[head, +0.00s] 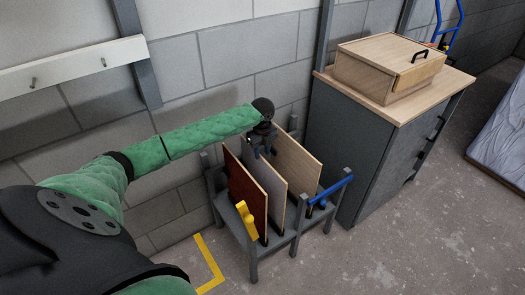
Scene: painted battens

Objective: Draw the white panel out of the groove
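The white panel (268,190) looks pale grey and stands upright in a grey slotted rack (275,246), between a dark red panel (245,195) and a plywood panel (300,168). My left gripper (265,153) hangs over the rack near the upper edge of the white panel. Its two dark fingers show apart, with a gap between them. I cannot tell whether either finger touches the panel. The panel's lower edge in its groove is hidden. My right gripper is not in view.
A yellow clamp (246,220) sits at the rack's front, and a blue bar (330,190) at its right. A grey cabinet (362,142) with a wooden box (388,66) on top stands close on the right. A block wall is behind. The floor in front is clear.

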